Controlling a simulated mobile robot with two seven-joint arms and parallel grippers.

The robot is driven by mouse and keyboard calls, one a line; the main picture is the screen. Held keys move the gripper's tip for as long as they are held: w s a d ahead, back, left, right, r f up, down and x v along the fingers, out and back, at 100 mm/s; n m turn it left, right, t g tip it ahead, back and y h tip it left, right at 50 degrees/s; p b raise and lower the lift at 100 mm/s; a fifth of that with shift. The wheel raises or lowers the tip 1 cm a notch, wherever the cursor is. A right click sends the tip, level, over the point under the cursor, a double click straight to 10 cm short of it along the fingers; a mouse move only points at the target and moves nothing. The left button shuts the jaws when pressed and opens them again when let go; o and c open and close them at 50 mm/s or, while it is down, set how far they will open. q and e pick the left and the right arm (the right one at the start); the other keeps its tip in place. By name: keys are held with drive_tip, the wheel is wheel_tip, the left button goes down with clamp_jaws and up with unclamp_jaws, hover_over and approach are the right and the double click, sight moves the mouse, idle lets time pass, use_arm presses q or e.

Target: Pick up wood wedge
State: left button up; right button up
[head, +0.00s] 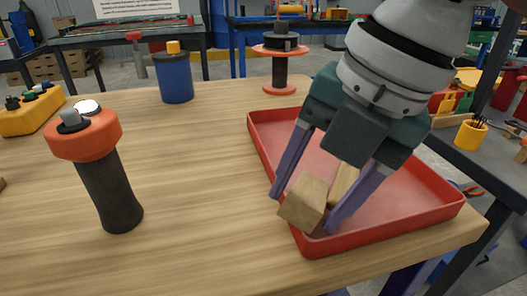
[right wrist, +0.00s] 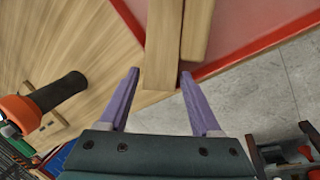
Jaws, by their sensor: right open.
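Two light wooden pieces lie at the near left edge of the red tray. The nearer block (head: 305,201) has its end over the tray's rim, and it shows in the right wrist view (right wrist: 163,45) as a long piece. The second piece (head: 344,180) lies beside it, also in the right wrist view (right wrist: 197,28). I cannot tell for sure which is the wood wedge. My right gripper (head: 304,212) is open, its purple fingers on either side of the nearer block's end. In the right wrist view the fingertips (right wrist: 160,73) flank that end. Contact is unclear. My left gripper is not in view.
The red tray (head: 420,215) sits at the table's right edge. A dark tool with an orange collar (head: 107,180) stands on the left, beyond it a blue container (head: 175,78) and a red spool (head: 280,70). The middle of the wooden table (head: 205,170) is clear.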

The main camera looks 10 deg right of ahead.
drive_tip(key=shift+w+a+f, duration=0.1)
drive_tip(key=shift+a+f, duration=0.05)
drive_tip(key=shift+f, duration=0.55)
clamp_jaws()
